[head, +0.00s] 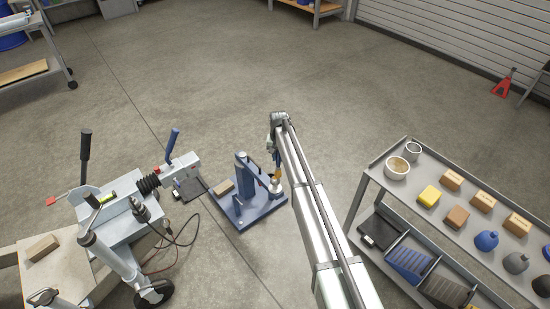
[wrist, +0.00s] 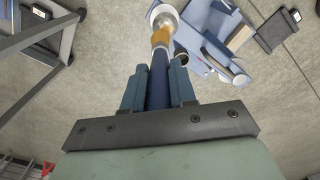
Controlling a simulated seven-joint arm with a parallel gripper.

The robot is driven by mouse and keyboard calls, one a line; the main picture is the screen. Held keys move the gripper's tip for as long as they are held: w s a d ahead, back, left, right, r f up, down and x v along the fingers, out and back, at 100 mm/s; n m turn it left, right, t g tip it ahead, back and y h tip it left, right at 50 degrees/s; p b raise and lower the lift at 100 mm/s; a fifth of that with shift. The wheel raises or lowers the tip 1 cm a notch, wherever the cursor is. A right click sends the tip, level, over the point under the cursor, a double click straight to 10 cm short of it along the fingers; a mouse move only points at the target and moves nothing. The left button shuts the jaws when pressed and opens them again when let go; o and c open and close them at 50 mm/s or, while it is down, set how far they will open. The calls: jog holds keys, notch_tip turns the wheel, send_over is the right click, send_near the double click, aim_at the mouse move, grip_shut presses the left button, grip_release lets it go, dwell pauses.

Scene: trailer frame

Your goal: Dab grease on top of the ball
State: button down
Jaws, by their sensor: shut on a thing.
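My gripper (head: 276,152) is shut on a brush (wrist: 159,75) with a dark blue handle and an orange-tan head. In the wrist view my gripper (wrist: 158,92) has the handle between its fingers, the head pointing away from me. The pale metal ball (head: 275,188) stands on the blue stand (head: 240,210) on the floor. In the wrist view the ball (wrist: 166,14) is at the top edge, right at the brush's end. The brush head appears to meet the ball's top; whether they touch I cannot tell. Any grease on the ball is too small to make out.
A trailer coupler (head: 180,178) with a blue lever stands left of the stand. Cables lie on the floor.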

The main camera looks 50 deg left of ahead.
jog(key=s+r, duration=0.4)
jog(key=r, duration=0.4)
dwell(0.6)
jog(key=shift+w, duration=0.1)
